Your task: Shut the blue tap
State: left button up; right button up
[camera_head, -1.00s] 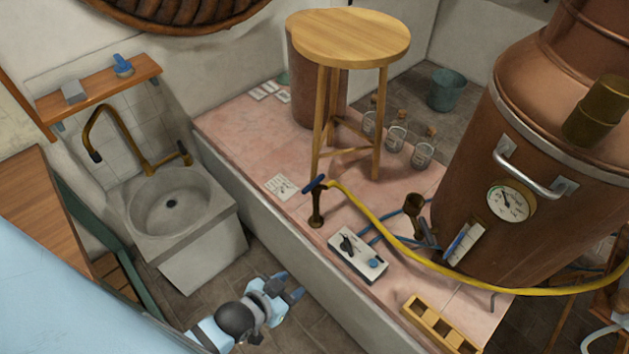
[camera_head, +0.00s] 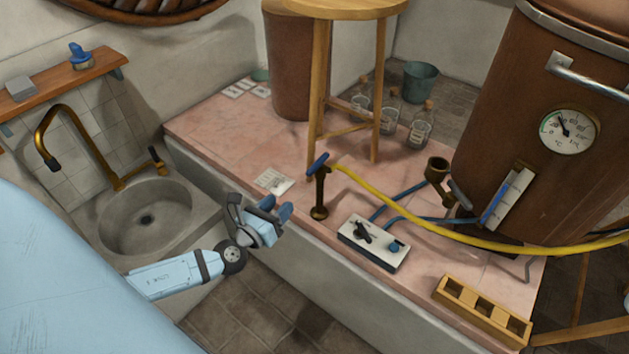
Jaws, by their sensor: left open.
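The blue tap is a dark bronze post with a blue handle (camera_head: 317,163) on top. It stands near the front edge of the pink tiled platform, with a yellow hose (camera_head: 400,228) running from it to the right. My left gripper (camera_head: 279,209) is open and empty. In the picture it is just left of and below the tap, at the platform's front edge, apart from the handle. My right gripper is not in view.
A white control box (camera_head: 374,242) stands right of the tap, with blue hoses behind it. A wooden stool (camera_head: 315,100) stands close behind the tap. A copper still (camera_head: 510,120) is at the right. A sink (camera_head: 150,215) is at the left. A wooden rack (camera_head: 482,312) lies at the front right.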

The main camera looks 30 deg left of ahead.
aim_at(310, 172)
pick_arm(q)
jog(key=w+p, duration=0.1)
jog(key=w, duration=1.2)
jog(key=shift+w+d+r, duration=0.1)
jog(key=shift+w, duration=0.25)
grip_shut()
